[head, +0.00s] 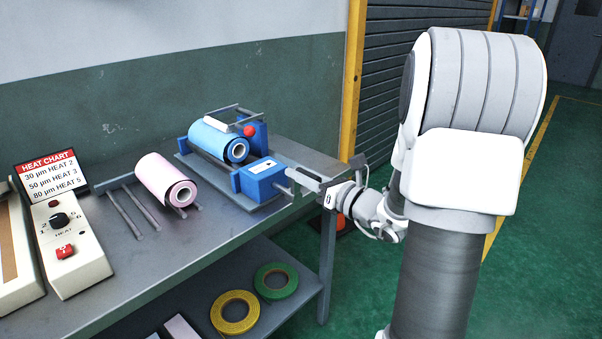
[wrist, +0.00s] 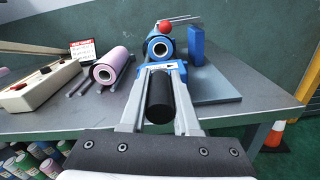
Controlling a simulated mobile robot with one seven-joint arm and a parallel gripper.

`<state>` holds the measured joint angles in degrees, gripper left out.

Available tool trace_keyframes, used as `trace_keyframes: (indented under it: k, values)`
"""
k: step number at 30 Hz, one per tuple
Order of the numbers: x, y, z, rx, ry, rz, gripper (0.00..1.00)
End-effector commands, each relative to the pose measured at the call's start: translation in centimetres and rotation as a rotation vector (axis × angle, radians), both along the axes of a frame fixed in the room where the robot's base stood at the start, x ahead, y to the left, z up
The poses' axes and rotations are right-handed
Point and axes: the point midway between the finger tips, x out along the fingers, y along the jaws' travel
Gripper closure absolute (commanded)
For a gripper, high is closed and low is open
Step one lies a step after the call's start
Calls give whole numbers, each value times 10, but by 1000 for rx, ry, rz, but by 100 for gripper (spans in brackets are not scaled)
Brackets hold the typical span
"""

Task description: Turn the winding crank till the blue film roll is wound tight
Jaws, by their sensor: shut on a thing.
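The blue film roll (head: 216,138) lies in the winding stand on the bench, and its dark-ringed end also shows in the wrist view (wrist: 158,47). The winder's blue box (head: 262,182) with a white label sits in front of the roll. My gripper (head: 293,180) reaches in from the right at the box's outer side. In the wrist view, my gripper (wrist: 159,88) has a finger on each side of the crank's black grip (wrist: 159,96) and is shut on it. The crank's arm is mostly hidden. I cannot tell how tight the film is.
A red ball knob (head: 249,131) sits on a bar above the roll. A pink roll (head: 166,180) lies on rods to the left, near the heat control box (head: 72,250). Tape rolls (head: 235,312) lie on the lower shelf. An orange cone (wrist: 276,134) stands right of the bench.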

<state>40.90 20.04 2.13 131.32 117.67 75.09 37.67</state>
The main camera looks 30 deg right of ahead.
Motion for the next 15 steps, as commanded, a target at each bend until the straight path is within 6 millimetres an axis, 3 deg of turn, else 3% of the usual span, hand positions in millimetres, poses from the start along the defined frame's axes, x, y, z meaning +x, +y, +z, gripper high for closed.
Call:
trace_keyframes:
  k: [15]
  values:
    - [8, -25, -1, 357, 134, -2, 100]
